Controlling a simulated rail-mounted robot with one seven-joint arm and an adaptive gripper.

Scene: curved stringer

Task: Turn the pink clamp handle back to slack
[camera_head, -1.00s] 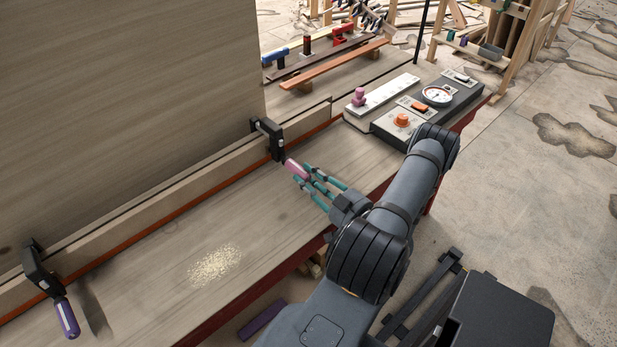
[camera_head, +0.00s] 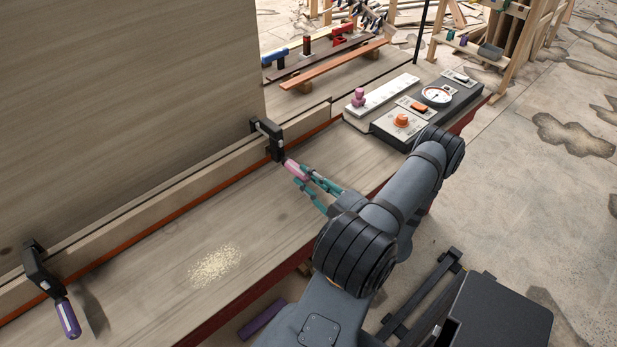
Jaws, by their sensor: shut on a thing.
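The pink clamp handle (camera_head: 295,168) sticks out from a black clamp (camera_head: 269,139) on the wooden strip along the bench. My gripper (camera_head: 301,176), with teal fingers, is shut on the pink handle near its outer end. The fingers partly cover the handle. The exact turn of the handle cannot be read at this size.
A second clamp with a purple handle (camera_head: 68,318) sits at the lower left. A control box with a gauge (camera_head: 436,95) and an orange knob (camera_head: 401,121) stands at the right end of the bench. Sawdust (camera_head: 214,265) lies on the bench, which is otherwise clear in front.

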